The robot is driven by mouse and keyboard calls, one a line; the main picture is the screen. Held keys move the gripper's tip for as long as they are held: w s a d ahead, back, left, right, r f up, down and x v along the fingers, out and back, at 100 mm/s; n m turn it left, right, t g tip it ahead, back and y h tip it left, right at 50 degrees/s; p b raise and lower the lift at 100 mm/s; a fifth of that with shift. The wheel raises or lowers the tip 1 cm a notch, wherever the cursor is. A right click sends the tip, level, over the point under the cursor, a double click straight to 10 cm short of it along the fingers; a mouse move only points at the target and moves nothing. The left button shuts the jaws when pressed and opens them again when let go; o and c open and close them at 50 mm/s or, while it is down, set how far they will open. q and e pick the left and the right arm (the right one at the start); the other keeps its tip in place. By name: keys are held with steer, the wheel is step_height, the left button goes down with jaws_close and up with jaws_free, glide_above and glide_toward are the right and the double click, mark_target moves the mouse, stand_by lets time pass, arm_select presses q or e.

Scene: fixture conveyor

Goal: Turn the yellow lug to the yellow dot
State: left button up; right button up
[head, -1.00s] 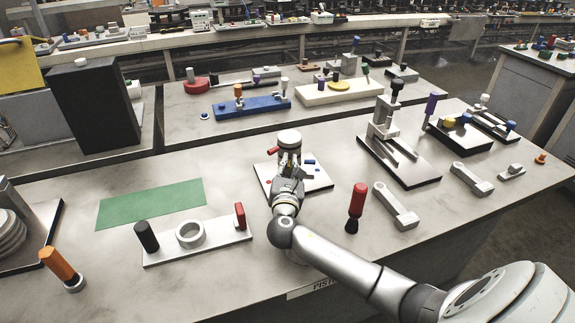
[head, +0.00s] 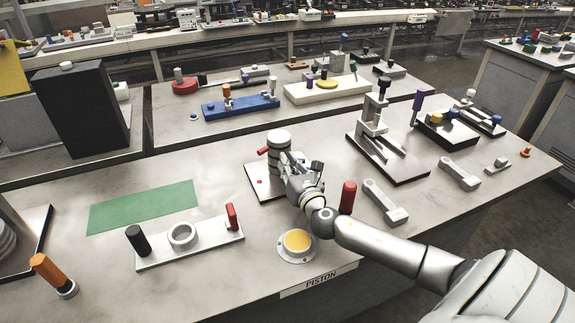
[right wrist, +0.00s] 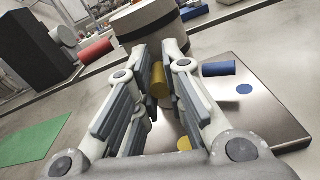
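A round white-and-dark post (head: 279,141) stands on a pale square plate (head: 262,186) on the bench. Its red lug (right wrist: 96,52) points left and its blue lug (right wrist: 220,69) right in the right wrist view. The yellow lug (right wrist: 159,80) sits between the fingertips of my right gripper (right wrist: 158,72). The fingers converge and the lug fills their narrow gap, so they look shut on it. The yellow dot (right wrist: 184,143) is on the plate, nearer the wrist than the lug; a blue dot (right wrist: 244,89) lies right. My gripper hides the yellow lug in the head view. My left gripper is not in view.
A red-handled tool (head: 347,197) stands close to my right forearm. A yellow-topped round piece (head: 297,241) sits at the front edge. A white bar with a ring (head: 182,236) and a green mat (head: 143,206) lie left. Grey fixtures (head: 382,203) stand right.

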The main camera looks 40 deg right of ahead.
steer(key=shift+o, duration=0.9)
steer(key=shift+r, duration=0.1)
steer(key=v, duration=1.2)
